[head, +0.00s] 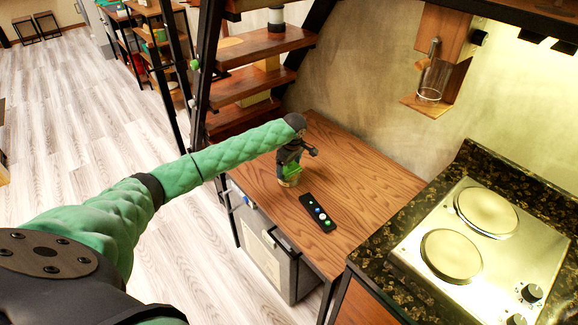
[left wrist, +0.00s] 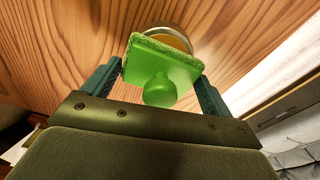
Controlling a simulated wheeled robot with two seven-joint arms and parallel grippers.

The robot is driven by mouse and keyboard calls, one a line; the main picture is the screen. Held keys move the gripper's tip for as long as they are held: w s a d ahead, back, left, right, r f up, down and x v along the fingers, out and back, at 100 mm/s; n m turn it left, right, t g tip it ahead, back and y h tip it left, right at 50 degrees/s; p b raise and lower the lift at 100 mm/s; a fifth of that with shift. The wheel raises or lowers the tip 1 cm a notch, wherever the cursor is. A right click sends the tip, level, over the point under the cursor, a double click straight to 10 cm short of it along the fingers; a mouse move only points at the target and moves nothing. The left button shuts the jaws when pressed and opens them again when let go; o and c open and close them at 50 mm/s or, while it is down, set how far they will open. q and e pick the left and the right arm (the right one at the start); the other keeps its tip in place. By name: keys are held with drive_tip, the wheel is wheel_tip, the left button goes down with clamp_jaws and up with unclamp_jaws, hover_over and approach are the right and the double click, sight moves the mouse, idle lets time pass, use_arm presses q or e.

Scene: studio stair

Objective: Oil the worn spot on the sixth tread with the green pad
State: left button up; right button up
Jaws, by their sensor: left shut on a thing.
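My left gripper (head: 290,163) is shut on the green pad (head: 292,170), above the wooden counter. In the left wrist view the pad (left wrist: 165,62) sits between both fingers, with its round knob (left wrist: 160,91) towards me. Right behind the pad is a round dish with a pale rim and amber contents (left wrist: 178,42), partly covered by it. The dish (head: 287,183) stands on the counter; I cannot tell whether the pad touches it. Stair treads (head: 262,47) rise behind the counter. I cannot make out a worn spot or which tread is the sixth. My right gripper is not in view.
A black remote-like device (head: 318,213) lies on the wooden counter (head: 350,180), right of the dish. A hob (head: 480,250) stands at the right. A wall shelf holds a glass (head: 432,82). Dark stair stringers flank the treads. The floor at left is clear.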

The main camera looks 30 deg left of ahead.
use_arm(q)
drive_tip(key=shift+f, duration=0.45)
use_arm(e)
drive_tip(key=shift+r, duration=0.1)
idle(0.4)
use_arm(q)
drive_tip(key=shift+s+f+p, duration=0.1)
drive_tip(key=shift+f+p, duration=0.05)
drive_tip(key=shift+p, duration=0.5)
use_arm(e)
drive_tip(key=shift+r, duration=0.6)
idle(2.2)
